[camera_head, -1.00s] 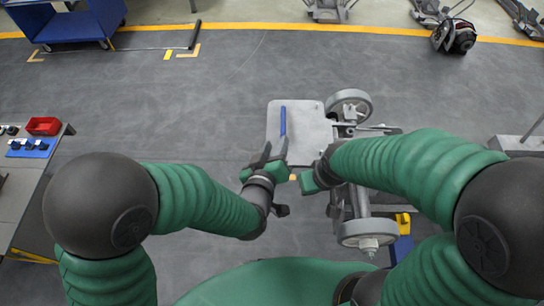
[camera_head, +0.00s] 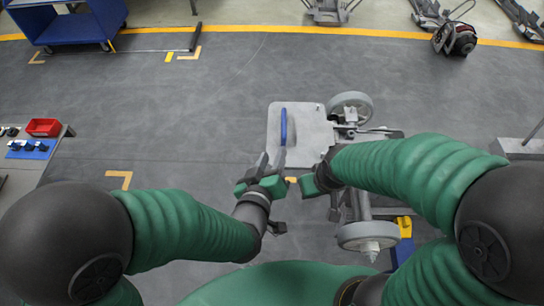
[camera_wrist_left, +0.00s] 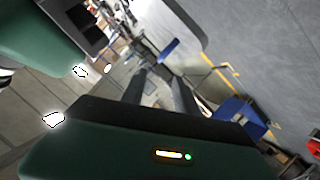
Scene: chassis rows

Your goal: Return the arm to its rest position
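My left arm comes in from the left, and its gripper (camera_head: 271,160) is in the middle of the head view, just below a blue handle (camera_head: 283,126) on a grey plate (camera_head: 305,140). Its two dark fingers are apart with nothing seen between them. The left wrist view also shows the spread fingers (camera_wrist_left: 160,92). My right arm reaches in from the right over the chassis (camera_head: 362,205). Its green and black hand (camera_head: 318,178) is close beside the left one. The right fingertips cannot be made out.
Grey wheels (camera_head: 350,107) stick out from the chassis. A table at the left holds a red bin (camera_head: 43,127) and a blue tray (camera_head: 30,149). A blue cart (camera_head: 65,24) stands at the upper left. The floor between is clear.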

